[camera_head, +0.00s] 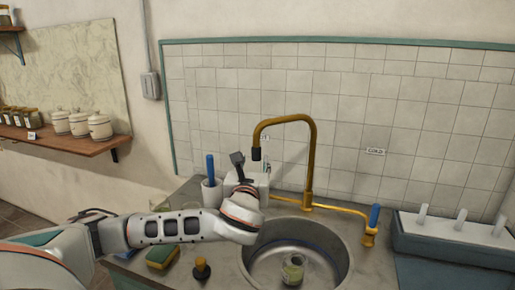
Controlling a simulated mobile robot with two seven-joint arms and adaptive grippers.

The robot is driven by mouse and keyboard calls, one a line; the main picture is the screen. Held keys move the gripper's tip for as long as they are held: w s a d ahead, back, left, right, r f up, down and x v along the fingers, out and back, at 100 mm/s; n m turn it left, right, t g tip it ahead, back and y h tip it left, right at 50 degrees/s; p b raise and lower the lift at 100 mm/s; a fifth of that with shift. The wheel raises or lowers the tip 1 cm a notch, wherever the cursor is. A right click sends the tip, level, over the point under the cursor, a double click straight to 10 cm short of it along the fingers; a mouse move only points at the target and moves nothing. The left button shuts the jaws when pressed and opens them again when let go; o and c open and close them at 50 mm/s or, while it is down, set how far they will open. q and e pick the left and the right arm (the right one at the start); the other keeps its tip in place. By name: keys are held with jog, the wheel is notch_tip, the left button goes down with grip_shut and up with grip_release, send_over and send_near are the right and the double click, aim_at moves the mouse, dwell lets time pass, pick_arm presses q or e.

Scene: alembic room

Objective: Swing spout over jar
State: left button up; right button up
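The brass spout (313,150) rises behind the sink and arches to the left. Its dark tip (256,154) points down, left of and behind the jar in the picture. A small clear glass jar (292,270) with something yellowish-green in it stands upright in the round metal sink (342,260). My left arm comes in from the left across the counter. My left gripper (237,159) shows only as a small dark part beyond the wrist, close to the spout tip in the picture. I cannot tell whether it touches the spout or how its fingers stand. My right gripper is out of view.
A brass pipe with a blue-handled tap (374,216) runs right of the spout. A white holder with a blue-handled tool (210,170) stands behind my arm. A sponge (161,256) and a dark-knobbed stopper (201,268) lie in front. A blue rack (450,240) is at right.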

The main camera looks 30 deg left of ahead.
aim_at(256, 153)
pick_arm(q)
jog(key=shift+w+a+r, duration=0.2)
jog(key=shift+w+a, duration=0.2)
jog(key=shift+w, duration=0.25)
jog(key=shift+x, duration=2.95)
jog(key=shift+d, duration=0.1)
grip_shut()
